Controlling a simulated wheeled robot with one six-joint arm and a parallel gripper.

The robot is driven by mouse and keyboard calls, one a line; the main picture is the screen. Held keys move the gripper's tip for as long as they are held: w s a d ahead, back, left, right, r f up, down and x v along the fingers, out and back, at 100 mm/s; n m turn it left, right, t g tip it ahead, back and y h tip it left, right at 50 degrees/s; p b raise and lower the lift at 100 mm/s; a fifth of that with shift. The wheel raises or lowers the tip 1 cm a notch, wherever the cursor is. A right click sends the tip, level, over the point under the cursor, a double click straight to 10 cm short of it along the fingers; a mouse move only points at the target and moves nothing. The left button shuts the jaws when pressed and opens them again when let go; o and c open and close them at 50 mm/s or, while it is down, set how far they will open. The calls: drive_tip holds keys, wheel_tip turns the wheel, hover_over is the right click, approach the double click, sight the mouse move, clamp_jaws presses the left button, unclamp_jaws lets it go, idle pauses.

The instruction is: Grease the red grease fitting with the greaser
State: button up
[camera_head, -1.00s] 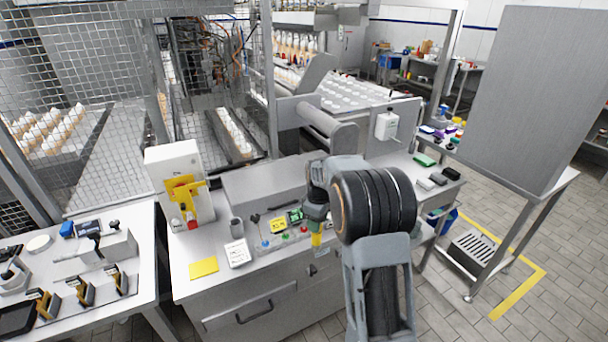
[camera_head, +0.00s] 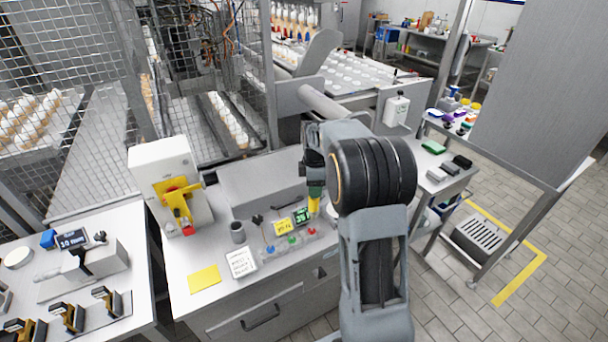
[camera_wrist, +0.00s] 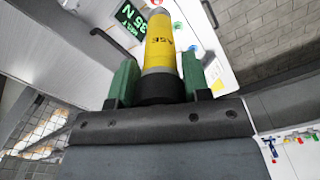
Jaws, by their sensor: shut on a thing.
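My gripper (camera_wrist: 150,85) is shut on the greaser (camera_wrist: 160,45), a yellow cylinder with dark lettering and a black collar between the green fingers. In the head view the greaser (camera_head: 314,206) hangs upright below my wrist, above the workbench. The red grease fitting (camera_head: 311,231) shows as a small red spot on the bench, just below the greaser's lower end in the picture. They look apart. A green fitting (camera_head: 291,240) and a blue fitting (camera_head: 270,249) stand to its left.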

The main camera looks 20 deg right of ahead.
sight(313, 201)
drive_tip(key=shift+w+d, duration=0.2)
drive_tip(key=shift+w, duration=0.15)
drive_tip(key=shift+a+f+b, duration=0.15)
drive_tip(key=shift+f+b, duration=0.4)
drive_tip(key=shift+f, duration=0.1)
drive_tip(key=shift+a+f+b, duration=0.15)
drive_tip(key=shift+f+b, duration=0.4)
drive_tip(key=shift+f, duration=0.1)
drive_tip(key=shift+f+b, duration=0.85)
drive_tip(key=shift+f, duration=0.45)
drive_tip(key=shift+d+f+b, duration=0.1)
drive_tip(key=shift+f+b, duration=0.3)
drive_tip(key=shift+f, duration=0.55)
idle(0.5)
drive_tip(key=shift+r+p, duration=0.35)
drive_tip(key=shift+r, duration=0.1)
idle(0.8)
